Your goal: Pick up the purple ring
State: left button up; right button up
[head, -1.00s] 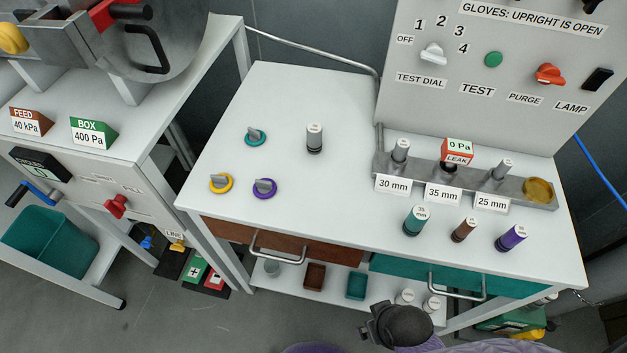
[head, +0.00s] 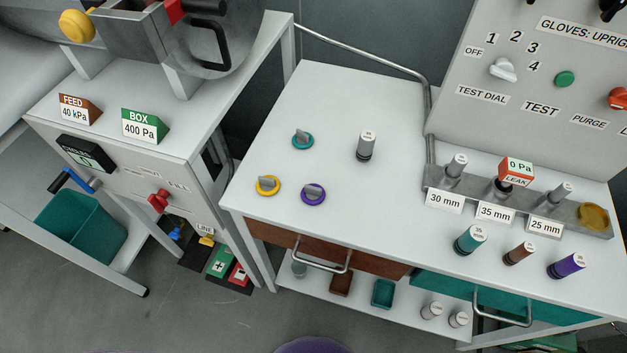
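The purple ring (head: 321,198) lies flat on the white table at its front left, with a grey upright tab on it. A yellow ring (head: 260,189) lies just left of it, and a teal ring (head: 295,146) lies behind it. Both have similar grey tabs. Neither of my grippers shows in the head view now.
A grey cylinder (head: 366,147) stands behind the purple ring. A metal rack (head: 585,205) with several posts and size labels stands at the right. Teal, brown and purple cylinders stand before it. Drawer handles (head: 325,262) project from the table's front. Table space around the rings is clear.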

aim_at(312, 194)
jog(key=i+j+z, duration=0.15)
jog(key=j+z, duration=0.25)
jog(key=j, duration=0.35)
jog(key=j+z, duration=0.35)
jog(key=j, duration=0.4)
jog(key=j+z, duration=0.4)
jog(key=j, duration=0.4)
jog(key=k, duration=0.05)
